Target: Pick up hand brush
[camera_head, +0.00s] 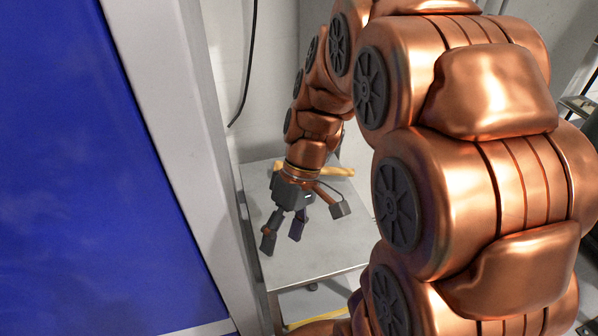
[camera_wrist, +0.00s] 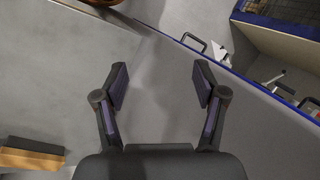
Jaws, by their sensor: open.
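The hand brush shows in the wrist view as a block with a wooden brown body (camera_wrist: 28,158) and a dark strip along it, cut off at the lower left edge. In the head view, a pale yellow wooden piece (camera_head: 330,171), likely the same brush, lies at the back of the metal table (camera_head: 325,245), partly hidden behind my wrist. My gripper (camera_head: 283,232) is open and empty over the table, in front of this piece. In the wrist view its two fingers (camera_wrist: 161,80) stand wide apart with only grey surface between them. The brush lies outside the fingers, to the left.
A large blue panel (camera_head: 90,170) with a grey frame (camera_head: 180,140) stands close on the left of the table. A lower shelf with a yellow edge (camera_head: 317,319) shows below. A blue-edged strip with handles (camera_wrist: 194,42) crosses the wrist view's right side. The table's front is clear.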

